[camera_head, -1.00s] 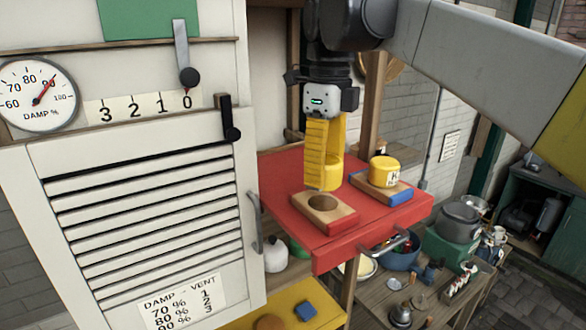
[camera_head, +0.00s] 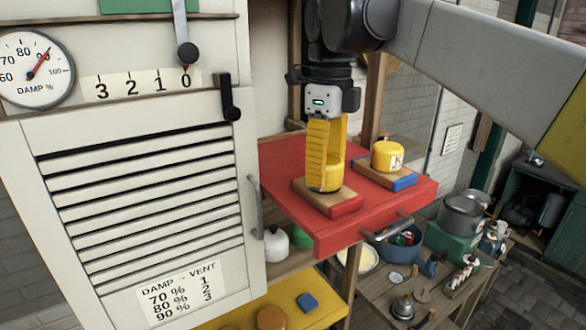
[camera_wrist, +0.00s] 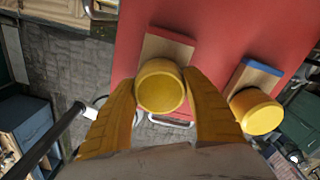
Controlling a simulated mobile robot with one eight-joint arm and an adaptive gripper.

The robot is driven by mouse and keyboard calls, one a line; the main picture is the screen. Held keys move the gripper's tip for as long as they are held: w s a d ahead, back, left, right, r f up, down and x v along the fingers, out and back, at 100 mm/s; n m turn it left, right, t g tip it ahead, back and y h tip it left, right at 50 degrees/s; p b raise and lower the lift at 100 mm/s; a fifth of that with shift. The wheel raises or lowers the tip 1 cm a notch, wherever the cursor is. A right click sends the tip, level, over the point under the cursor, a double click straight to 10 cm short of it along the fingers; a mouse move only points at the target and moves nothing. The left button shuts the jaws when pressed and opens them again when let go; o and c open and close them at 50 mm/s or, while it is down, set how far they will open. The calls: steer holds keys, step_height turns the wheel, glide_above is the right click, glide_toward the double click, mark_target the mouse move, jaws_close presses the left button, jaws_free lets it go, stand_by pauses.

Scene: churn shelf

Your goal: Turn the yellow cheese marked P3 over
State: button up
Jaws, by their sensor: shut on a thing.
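My gripper (camera_head: 325,165) is shut on a yellow cheese (camera_head: 331,180), with its long yellow fingers pointing down. The held cheese also shows between the fingers in the wrist view (camera_wrist: 160,87), its plain round face toward the camera. No mark on it can be read. It is at the wooden block with the red end (camera_head: 345,207) and covers the block's round recess. I cannot tell whether it rests in the recess or hovers just above. A second yellow cheese (camera_head: 387,156), with a white label reading K, sits on the blue-ended block (camera_head: 403,183).
Both blocks are on a red shelf (camera_head: 300,160) with a front handle (camera_head: 388,228). The louvred white cabinet door (camera_head: 150,210) stands close on the left. Below are a yellow shelf (camera_head: 255,318) and a table with pots (camera_head: 463,212) at right.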

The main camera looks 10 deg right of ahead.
steer(key=shift+f, duration=0.3)
stand_by(0.4)
steer(key=o, duration=1.4)
